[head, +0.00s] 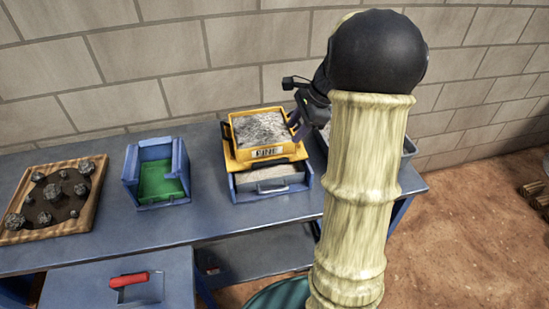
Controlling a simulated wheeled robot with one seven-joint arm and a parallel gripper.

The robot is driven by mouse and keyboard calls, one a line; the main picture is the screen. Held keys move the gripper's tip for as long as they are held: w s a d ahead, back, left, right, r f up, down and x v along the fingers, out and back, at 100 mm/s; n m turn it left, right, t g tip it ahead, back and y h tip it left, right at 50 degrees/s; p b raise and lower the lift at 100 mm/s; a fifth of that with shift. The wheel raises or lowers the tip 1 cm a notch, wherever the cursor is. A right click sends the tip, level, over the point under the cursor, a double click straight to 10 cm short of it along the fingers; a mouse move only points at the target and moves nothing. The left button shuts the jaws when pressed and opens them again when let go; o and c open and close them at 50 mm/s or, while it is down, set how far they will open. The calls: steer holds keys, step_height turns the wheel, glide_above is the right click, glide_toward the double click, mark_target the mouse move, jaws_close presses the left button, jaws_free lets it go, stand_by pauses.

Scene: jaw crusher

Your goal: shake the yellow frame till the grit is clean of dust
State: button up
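The yellow frame (241,156) has a label reading "FINE" on its front wall and holds grey, speckled grit (261,130). It sits over a blue tray (270,194) that holds a pale grey layer of material. My gripper (299,120) is at the right side of the yellow frame, with a dark finger against or very near its right rim. Whether the fingers are closed on the rim is too small and partly hidden to tell. My pale ribbed arm hides the area to the right.
A grey bin (409,148) of pale material stands partly behind my arm. To the left are a blue open-topped box (130,166) with a green floor and a wooden tray (84,206) with several dark rocks. A blue bench (110,232) carries them; a brick wall stands behind.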

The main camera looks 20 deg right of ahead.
mark_target(272, 161)
steer(key=x, duration=1.4)
steer(key=shift+w+f, duration=0.1)
steer(key=shift+f, duration=0.05)
jaws_close()
